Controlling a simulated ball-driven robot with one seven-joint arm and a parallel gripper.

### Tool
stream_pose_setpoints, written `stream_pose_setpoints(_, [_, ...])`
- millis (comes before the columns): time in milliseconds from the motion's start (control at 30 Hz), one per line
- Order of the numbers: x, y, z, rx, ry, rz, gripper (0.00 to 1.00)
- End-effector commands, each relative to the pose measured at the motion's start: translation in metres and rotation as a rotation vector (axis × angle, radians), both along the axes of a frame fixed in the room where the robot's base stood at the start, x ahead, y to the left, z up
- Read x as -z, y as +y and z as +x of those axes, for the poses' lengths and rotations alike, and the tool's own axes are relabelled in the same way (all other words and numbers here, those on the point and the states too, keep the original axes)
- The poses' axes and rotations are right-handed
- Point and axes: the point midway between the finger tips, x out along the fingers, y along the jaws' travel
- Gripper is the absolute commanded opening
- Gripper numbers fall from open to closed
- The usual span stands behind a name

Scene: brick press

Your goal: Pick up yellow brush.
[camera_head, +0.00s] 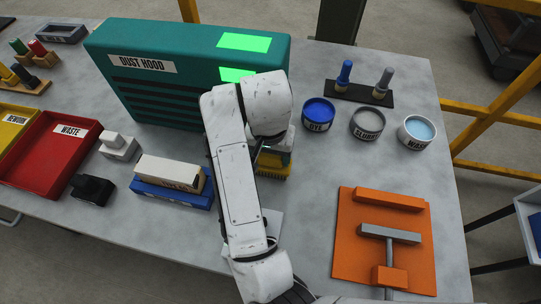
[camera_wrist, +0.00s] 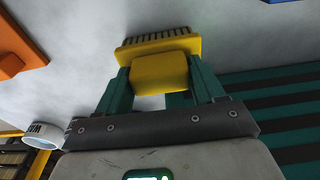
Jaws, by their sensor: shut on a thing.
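The yellow brush (camera_head: 272,168) shows beside my arm on the grey table's middle, in front of the dust hood, partly hidden by my arm. In the wrist view the yellow brush (camera_wrist: 160,72) sits between the two teal fingers of my gripper (camera_wrist: 162,78), with its dark bristles pointing away from the gripper toward the table. My gripper (camera_head: 274,150) is shut on the brush's yellow block. I cannot tell whether the bristles touch the table or are a little above it.
The teal dust hood (camera_head: 190,60) stands close behind. Blue, grey and white bowls (camera_head: 318,115) stand to the right. An orange board (camera_head: 345,245) lies front right. Stacked boxes (camera_head: 170,178), a red waste tray (camera_head: 50,165) and small blocks are left.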

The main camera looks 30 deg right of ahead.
Motion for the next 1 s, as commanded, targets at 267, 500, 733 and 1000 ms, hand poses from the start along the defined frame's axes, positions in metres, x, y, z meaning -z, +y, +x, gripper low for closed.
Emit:
stream_pose_setpoints(267, [-0.027, 0.001, 0.001, 0.001, -0.004, 0.004, 0.34])
stream_pose_setpoints(500, [-0.072, 0.001, -0.031, 0.002, -0.007, 0.007, 0.34])
stream_pose_setpoints(733, [-0.101, -0.002, -0.077, 0.002, -0.002, 0.004, 0.34])
stream_pose_setpoints(1000, [-0.12, -0.004, -0.121, 0.003, -0.002, 0.003, 0.34])
